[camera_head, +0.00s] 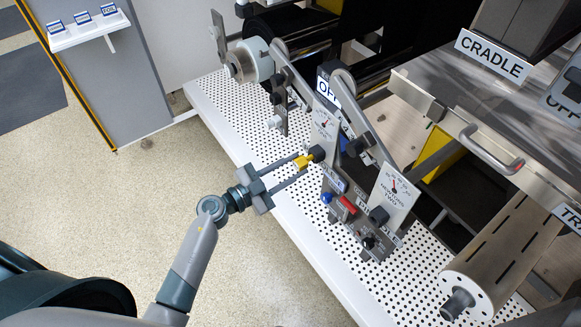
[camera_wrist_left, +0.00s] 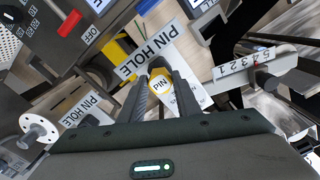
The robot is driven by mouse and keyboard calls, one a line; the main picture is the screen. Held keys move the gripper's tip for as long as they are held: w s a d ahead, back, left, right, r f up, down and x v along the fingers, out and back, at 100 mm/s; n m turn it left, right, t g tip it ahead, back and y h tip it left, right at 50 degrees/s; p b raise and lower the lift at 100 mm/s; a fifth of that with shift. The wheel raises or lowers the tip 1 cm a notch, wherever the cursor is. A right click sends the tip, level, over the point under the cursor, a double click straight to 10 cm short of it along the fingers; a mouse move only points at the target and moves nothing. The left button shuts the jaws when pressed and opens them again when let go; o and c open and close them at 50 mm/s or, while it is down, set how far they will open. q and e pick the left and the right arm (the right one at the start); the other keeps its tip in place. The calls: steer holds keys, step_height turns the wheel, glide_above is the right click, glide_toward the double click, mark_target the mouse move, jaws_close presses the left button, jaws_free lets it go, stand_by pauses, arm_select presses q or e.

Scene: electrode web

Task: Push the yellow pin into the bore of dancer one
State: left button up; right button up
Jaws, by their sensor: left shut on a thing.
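The yellow pin (camera_head: 302,163) is between the fingertips of my left gripper (camera_head: 297,168), which is shut on it. In the left wrist view the pin's end, labelled PIN (camera_wrist_left: 160,85), faces the camera between the two fingers (camera_wrist_left: 158,78). The pin points at a dark round boss (camera_head: 317,153) below the nearer-left dial plate (camera_head: 324,124). In the left wrist view a PIN HOLE label (camera_wrist_left: 148,54) is just beyond the fingertips. The bore itself is hidden behind pin and fingers, and I cannot tell whether the pin's tip is in it. My right gripper is not in view.
A second dial plate (camera_head: 392,190) stands to the right. Below are a red switch (camera_head: 347,204) and a blue button (camera_head: 327,198). A slotted roller (camera_head: 500,250) and the CRADLE sign (camera_head: 492,54) are on the right. The perforated white deck (camera_head: 290,215) is mostly bare in front.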

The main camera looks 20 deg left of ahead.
arm_select(q)
steer(key=shift+p+x, duration=0.45)
steer(key=shift+x, duration=0.7)
steer(key=o, duration=1.3)
steer(key=shift+c, duration=0.2)
steer(key=shift+s, duration=0.1)
steer(key=b+v, duration=0.2)
steer(key=v, duration=1.5)
steer(key=shift+a+f, duration=0.15)
steer(key=shift+a, duration=0.05)
